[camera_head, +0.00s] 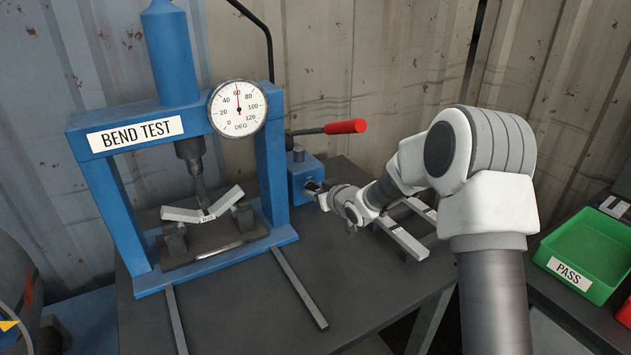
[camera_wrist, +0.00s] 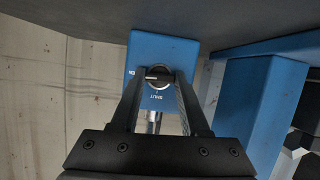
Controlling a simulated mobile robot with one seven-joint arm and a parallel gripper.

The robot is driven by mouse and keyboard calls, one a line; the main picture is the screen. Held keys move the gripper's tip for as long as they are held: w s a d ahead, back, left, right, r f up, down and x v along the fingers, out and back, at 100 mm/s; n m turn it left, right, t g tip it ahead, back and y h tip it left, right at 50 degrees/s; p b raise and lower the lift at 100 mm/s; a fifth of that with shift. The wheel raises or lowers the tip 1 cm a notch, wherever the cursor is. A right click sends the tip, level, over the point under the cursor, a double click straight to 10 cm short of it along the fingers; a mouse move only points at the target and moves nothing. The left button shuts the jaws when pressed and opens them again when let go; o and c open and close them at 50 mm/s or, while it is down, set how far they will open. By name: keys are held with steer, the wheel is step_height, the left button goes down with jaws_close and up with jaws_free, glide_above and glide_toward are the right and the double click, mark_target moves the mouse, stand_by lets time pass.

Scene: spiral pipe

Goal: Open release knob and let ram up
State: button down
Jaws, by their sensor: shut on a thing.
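The blue pump block (camera_head: 303,178) stands right of the press. Its face shows in the wrist view (camera_wrist: 163,50), with a dark round release knob (camera_wrist: 158,73). My gripper (camera_wrist: 159,78) is shut on the knob, one finger at each side; it also reaches the block in the head view (camera_head: 316,190). The knob's pale mark lies sideways, on its left half, toward a partly hidden label at the left. SHUT reads upside down below it. The ram (camera_head: 196,170) is down at the bent test strip (camera_head: 207,214) in the blue BEND TEST press (camera_head: 271,168).
The dial (camera_head: 238,108) reads about 60 degrees. A red-handled lever (camera_head: 345,127) sticks out above the block. Metal bars (camera_head: 401,238) lie under my arm, and others lie on the bench front. A green PASS tray (camera_head: 590,247) is at the right.

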steer(key=shift+m+p, duration=0.4)
steer(key=shift+p, duration=0.1)
steer(key=shift+c, duration=2)
jaws_free()
steer(key=shift+d, duration=0.1)
steer(key=p+v, duration=0.2)
steer(key=v, duration=1.5)
steer(key=shift+d+r, duration=0.2)
steer(key=shift+d, duration=0.15)
steer(key=shift+w, duration=0.1)
